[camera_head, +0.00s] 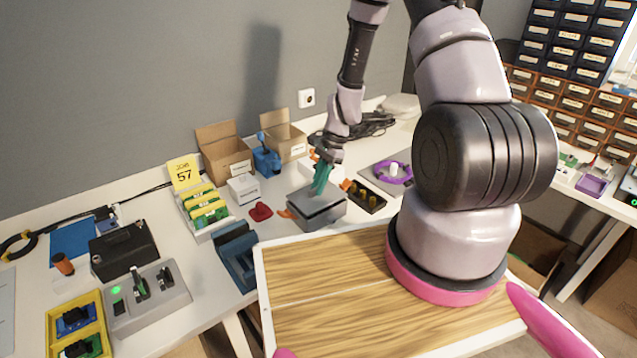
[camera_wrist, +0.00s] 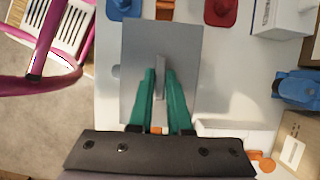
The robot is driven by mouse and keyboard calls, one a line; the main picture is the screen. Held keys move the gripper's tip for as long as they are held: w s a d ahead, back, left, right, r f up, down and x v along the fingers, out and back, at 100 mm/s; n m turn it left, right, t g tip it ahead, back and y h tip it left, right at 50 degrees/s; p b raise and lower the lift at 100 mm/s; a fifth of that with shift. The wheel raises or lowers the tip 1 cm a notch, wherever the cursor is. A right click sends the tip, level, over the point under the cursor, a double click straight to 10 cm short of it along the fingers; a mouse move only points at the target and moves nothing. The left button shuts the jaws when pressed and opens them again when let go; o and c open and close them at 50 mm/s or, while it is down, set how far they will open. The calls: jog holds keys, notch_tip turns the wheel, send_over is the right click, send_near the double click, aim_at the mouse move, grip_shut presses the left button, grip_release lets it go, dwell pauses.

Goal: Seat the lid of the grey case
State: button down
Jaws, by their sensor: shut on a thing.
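The grey case (camera_head: 322,220) stands on the white table in the head view, near its front edge. Its flat grey lid (camera_head: 303,204) lies on or just above it, with a dark line between the two; I cannot tell whether they touch all round. In the wrist view the lid (camera_wrist: 185,45) fills the middle and hides the case below. My gripper (camera_head: 319,188) points down at the lid with its teal fingers. In the wrist view my gripper (camera_wrist: 160,78) is shut on the narrow upright grip of the lid.
A red part (camera_head: 260,211) lies left of the case, and a black tray with yellow pieces (camera_head: 366,196) stands right of it. A blue holder (camera_head: 236,254) is at the front left. Open cartons (camera_head: 224,152) stand behind. A purple ring (camera_head: 391,174) lies farther right.

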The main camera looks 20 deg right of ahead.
jog(key=shift+f, duration=0.65)
jog(key=c, duration=0.8)
grip_release()
jog(key=v, duration=1)
jog(key=shift+d+r, duration=0.1)
jog(key=shift+r, duration=0.25)
jog(key=shift+w, duration=0.1)
